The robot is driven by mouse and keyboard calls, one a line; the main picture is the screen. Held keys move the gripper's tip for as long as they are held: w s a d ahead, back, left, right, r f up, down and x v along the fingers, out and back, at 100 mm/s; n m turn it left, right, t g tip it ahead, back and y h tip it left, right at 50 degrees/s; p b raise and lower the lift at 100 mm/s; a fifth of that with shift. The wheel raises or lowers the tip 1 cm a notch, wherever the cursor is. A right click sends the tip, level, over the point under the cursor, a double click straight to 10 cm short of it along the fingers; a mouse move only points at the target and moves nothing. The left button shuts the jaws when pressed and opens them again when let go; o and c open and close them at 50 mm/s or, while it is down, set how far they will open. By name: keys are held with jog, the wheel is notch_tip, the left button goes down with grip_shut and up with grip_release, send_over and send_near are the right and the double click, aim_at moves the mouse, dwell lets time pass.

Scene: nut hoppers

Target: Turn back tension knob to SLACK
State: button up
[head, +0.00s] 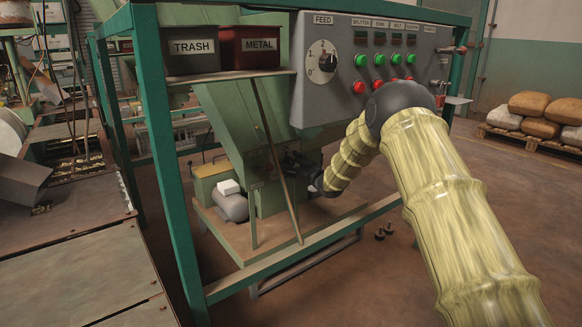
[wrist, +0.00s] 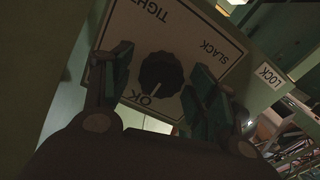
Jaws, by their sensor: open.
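The tension knob (wrist: 161,73) is a dark round knob on a pale label plate (wrist: 205,50) in the wrist view. The plate reads TIGHT, SLACK and OK, all tilted in the picture. The knob's white pointer line points at OK. My gripper (wrist: 160,80) is open, one finger at the left of the knob and one at the right in the picture. I cannot tell whether the fingers touch it. In the head view my gripper (head: 303,172) reaches under the machine beside its green chute, and the knob is not visible there.
A LOCK label (wrist: 269,75) is right of the plate. A thin slanting rod (head: 275,155) stands left of my gripper. The green frame rail (head: 300,248) crosses in front, below my arm.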

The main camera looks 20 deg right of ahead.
jog(key=shift+w, duration=0.1)
jog(key=shift+c, duration=0.3)
jog(key=c, duration=0.9)
jog(key=shift+c, duration=0.2)
jog(key=shift+r, duration=0.1)
